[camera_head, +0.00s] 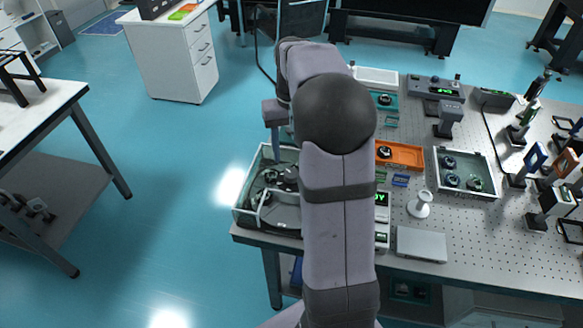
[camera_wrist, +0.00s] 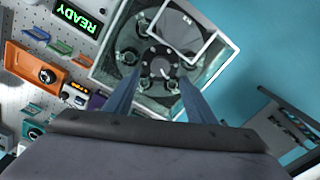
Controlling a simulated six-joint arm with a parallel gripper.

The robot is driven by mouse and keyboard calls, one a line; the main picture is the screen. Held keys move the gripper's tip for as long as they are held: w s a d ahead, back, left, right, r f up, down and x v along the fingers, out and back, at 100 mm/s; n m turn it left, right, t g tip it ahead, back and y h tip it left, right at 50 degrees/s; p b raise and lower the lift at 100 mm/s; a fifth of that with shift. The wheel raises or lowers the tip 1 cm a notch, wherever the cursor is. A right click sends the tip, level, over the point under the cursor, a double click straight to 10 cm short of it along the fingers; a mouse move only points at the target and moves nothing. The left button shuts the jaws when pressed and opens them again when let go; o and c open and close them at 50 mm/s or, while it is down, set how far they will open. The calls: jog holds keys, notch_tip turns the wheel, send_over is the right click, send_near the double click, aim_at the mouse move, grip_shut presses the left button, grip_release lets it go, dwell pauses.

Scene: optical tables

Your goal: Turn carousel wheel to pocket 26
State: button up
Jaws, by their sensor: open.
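The carousel wheel (camera_wrist: 170,35) is a dark round disc inside a clear-walled box (camera_wrist: 100,70) in the wrist view. It has a dark hub with small pale dots (camera_wrist: 158,66) and several round fittings around it. A pale rectangular frame lies over part of the wheel. In the head view, the wheel (camera_head: 283,180) and box (camera_head: 240,217) sit at the table's left edge, partly behind my arm. My gripper (camera_wrist: 158,80) is open, its two blue-grey fingers pointing towards the hub with nothing between them. Contact cannot be told. No pocket number is readable.
A green READY display (camera_wrist: 80,17) stands beside the box. An orange tray (camera_head: 405,155) with a dark knob, a tray of round parts (camera_head: 466,173), a white stand (camera_head: 420,205) and a grey plate (camera_head: 421,244) lie to the right. Open floor lies left of the table.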

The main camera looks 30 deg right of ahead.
aim_at(292, 173)
jog(key=shift+f, duration=0.15)
jog(key=shift+f+p, duration=0.85)
jog(key=shift+f, duration=2.7)
grip_shut()
